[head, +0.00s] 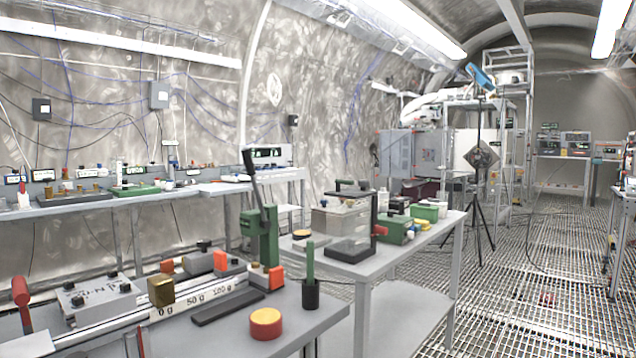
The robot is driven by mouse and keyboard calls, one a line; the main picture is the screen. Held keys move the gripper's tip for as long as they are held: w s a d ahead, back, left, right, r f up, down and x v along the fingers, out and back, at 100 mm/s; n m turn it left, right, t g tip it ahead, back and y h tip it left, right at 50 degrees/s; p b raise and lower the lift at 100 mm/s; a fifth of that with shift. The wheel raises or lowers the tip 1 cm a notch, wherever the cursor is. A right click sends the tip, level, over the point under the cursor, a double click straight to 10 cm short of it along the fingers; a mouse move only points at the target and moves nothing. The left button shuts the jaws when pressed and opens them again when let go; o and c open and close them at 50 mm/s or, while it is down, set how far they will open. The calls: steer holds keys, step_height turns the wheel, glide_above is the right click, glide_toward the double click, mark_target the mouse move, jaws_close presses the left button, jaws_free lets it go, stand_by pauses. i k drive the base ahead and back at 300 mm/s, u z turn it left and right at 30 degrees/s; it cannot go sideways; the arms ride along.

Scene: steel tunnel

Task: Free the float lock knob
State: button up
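I cannot tell which item is the float lock knob. Candidates too small to identify include the red knob (380,230) on the right side of the clear-walled case (352,222) on the middle table, and a small blue-and-white knob (410,234) by the green box (392,230). On the near bench, a grey box (97,301) carries small knobs on top. My gripper is not in this view.
A tripod (479,200) stands behind the middle table (415,255). The grated floor (530,270) at right is largely open.

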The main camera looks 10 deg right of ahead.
mark_target(363, 184)
steer(key=z, duration=0.1)
steer(key=i, duration=0.95)
steer(key=z, duration=0.5)
